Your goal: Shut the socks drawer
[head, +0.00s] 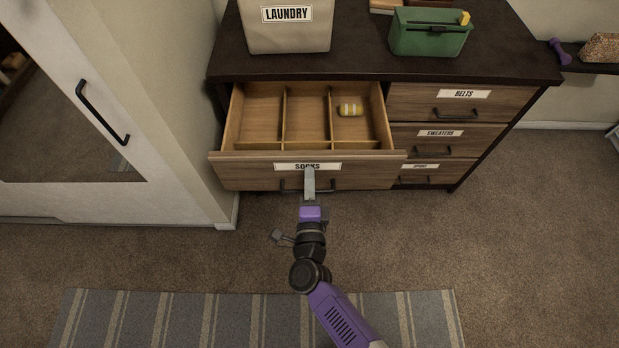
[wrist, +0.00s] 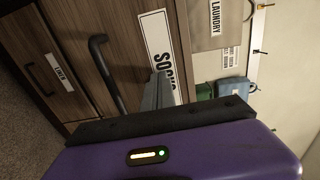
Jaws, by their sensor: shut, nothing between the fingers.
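The socks drawer (head: 240,176) is pulled well out of the dark-topped dresser in the head view. Its inside has three compartments, and a rolled yellow and white striped thing (head: 350,109) lies in the right one. My gripper (head: 309,174) is shut and empty, in front of the drawer's face at its label and handle. In the wrist view the drawer's handle (wrist: 106,72) and its SOCKS label (wrist: 156,45) show beside the shut fingers (wrist: 157,92), which cover part of the label. I cannot tell whether the fingertips touch the face.
Closed drawers labelled BELTS (head: 415,104) and SWEATERS (head: 470,140) are at the right. A LAUNDRY bin (head: 287,36) and a green box (head: 428,38) stand on top. A white door (head: 172,130) is at the left. Open carpet and a striped rug (head: 180,315) lie in front.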

